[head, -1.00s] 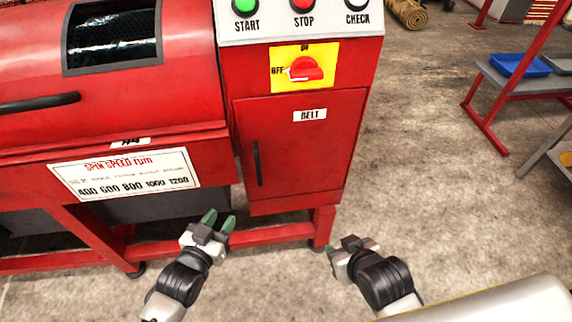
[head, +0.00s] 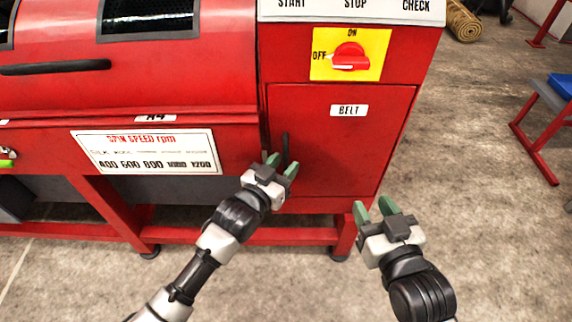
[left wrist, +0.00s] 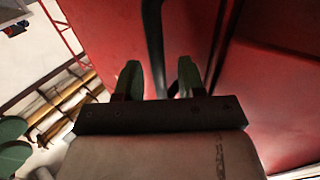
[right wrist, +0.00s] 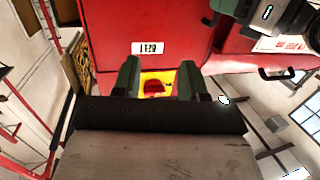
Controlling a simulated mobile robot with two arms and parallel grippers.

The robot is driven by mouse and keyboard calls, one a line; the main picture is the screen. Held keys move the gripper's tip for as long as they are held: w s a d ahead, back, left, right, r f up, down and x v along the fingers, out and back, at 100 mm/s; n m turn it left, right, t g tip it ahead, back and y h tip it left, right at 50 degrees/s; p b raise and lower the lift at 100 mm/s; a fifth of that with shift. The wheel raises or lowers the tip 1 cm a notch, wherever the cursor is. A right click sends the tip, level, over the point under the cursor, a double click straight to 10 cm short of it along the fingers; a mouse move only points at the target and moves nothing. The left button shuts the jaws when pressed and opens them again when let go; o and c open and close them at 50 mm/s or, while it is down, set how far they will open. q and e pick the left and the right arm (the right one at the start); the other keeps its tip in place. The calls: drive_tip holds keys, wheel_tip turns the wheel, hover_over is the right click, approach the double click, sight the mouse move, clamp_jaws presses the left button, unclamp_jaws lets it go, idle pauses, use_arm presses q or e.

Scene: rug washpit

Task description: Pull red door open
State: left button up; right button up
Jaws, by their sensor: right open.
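The red door (head: 345,155) is the panel labelled BELT on the front of the red machine, and it looks closed. Its dark upright handle (head: 286,148) is near the door's left edge. My left gripper (head: 281,166) is open at the lower part of the handle. In the left wrist view the handle (left wrist: 154,35) runs down between the two green fingers, which do not look closed on it. My right gripper (head: 375,207) is open and empty, in front of the door's lower right side. The right wrist view shows the door's BELT label (right wrist: 148,48).
A yellow plate with a red rotary switch (head: 350,56) is above the door. A spin speed sign (head: 146,152) is on the machine to the left. The machine's red lower frame (head: 200,236) runs below. Concrete floor is open to the right.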

use_arm(q)
drive_tip(key=shift+w+d, duration=0.35)
drive_tip(key=shift+w, duration=0.15)
drive_tip(key=shift+c, duration=0.4)
clamp_jaws()
